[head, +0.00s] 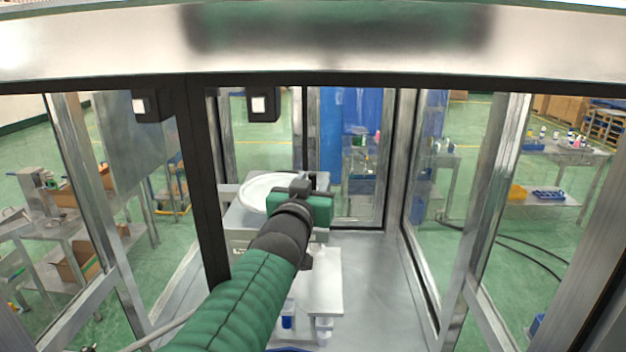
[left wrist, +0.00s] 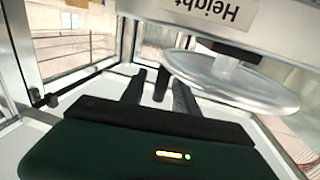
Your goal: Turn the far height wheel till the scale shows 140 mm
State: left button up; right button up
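In the left wrist view, a pale metallic height wheel (left wrist: 235,85) hangs at the upper right, beside a tan label (left wrist: 222,12) that reads "Height" upside down. In the head view, my left gripper (head: 318,182) reaches into the glazed enclosure, next to a machine top with a round white disc (head: 262,190). I cannot tell if this disc is the same wheel. No scale reading is visible. My right gripper is not in view.
Dark and metal frame posts (head: 203,190) and glass panels surround the arm. A thick metal beam (head: 330,40) crosses above. A white plate (head: 323,285) with small containers below stands under the arm. The enclosure floor (head: 370,275) to the right is bare.

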pick_arm(q)
jog(key=shift+s+a, duration=0.1)
grip_shut()
dwell(1.2)
